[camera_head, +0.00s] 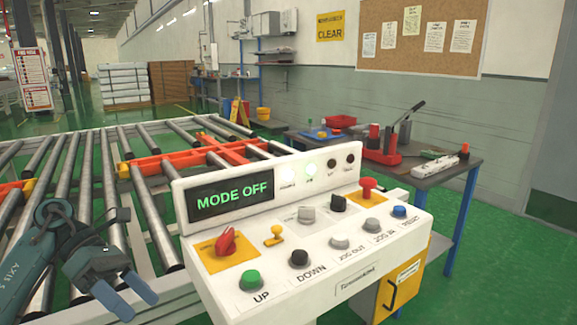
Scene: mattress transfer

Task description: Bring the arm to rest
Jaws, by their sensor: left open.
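My left arm comes in at the lower left, dark teal. Its gripper (128,300) is open and empty, with two blue-grey fingertips pointing down and to the right. It is in front of the rollers and left of the control console (325,285), apart from it in the picture. The console's display (232,197) reads "MODE OFF" in green. On the panel are a red selector knob (226,241), a green UP button (250,280), a black DOWN button (299,258) and a red mushroom button (367,188). My right gripper does not show.
A roller conveyor (150,215) with orange cross pieces (190,158) fills the left side behind the console. A workbench (440,176) with red tools stands at the right. White stacked packs (123,84) stand far back. Green floor is open at the right.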

